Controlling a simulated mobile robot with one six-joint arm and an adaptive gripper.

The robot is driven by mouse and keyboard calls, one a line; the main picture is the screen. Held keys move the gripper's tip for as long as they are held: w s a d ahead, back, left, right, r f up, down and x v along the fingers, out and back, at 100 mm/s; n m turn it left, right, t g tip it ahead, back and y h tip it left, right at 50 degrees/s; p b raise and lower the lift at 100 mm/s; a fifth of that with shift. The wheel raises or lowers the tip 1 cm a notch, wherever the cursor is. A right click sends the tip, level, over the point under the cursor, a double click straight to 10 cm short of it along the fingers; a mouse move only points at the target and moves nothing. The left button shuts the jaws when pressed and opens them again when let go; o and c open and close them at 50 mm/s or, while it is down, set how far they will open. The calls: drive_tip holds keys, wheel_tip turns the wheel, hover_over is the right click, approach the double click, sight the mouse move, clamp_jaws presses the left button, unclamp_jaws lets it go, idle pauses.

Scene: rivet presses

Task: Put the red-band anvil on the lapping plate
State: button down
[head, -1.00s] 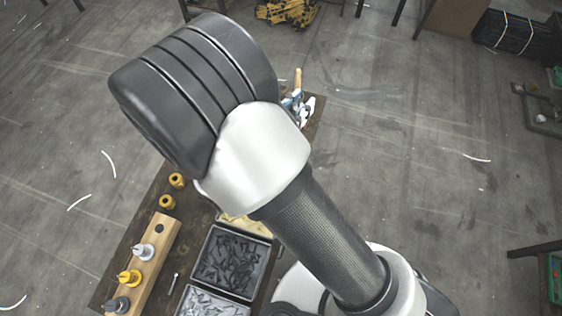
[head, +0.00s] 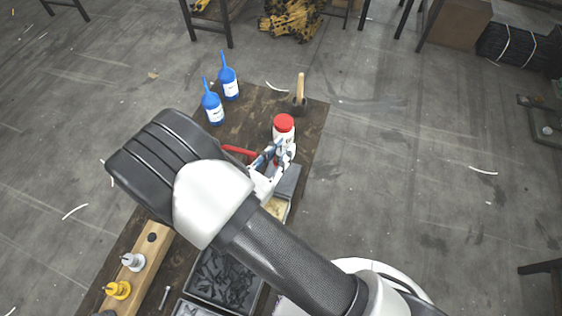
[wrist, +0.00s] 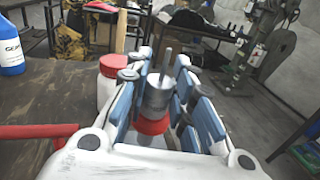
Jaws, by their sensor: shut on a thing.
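The red-band anvil (wrist: 158,92) is a silver cylinder with a thin pin on top and a red band low down. My gripper (wrist: 160,74) is shut on it, with blue pads on either side, and it looks roughly upright. In the head view my gripper (head: 272,168) is over the right side of the wooden table, and the anvil cannot be made out there. A flat grey block (head: 288,181) beside the gripper may be the lapping plate, but it is partly hidden and I cannot tell for sure.
A red-lidded white jar (head: 284,127) stands just behind my gripper. A red handle (head: 238,151) lies to its left. Two blue bottles (head: 212,107) and a wooden-handled tool (head: 300,90) are farther back. A wooden rack (head: 150,262) and a bin of dark parts (head: 226,276) are at front left.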

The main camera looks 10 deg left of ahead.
drive_tip(key=shift+f+b, duration=0.65)
drive_tip(key=shift+f, duration=1.4)
drive_tip(key=shift+f, duration=0.15)
drive_tip(key=c, duration=1.4)
unclamp_jaws()
drive_tip(key=shift+s+r, duration=0.1)
drive_tip(key=shift+r, duration=0.1)
drive_tip(key=p+v, duration=0.1)
drive_tip(key=v, duration=0.6)
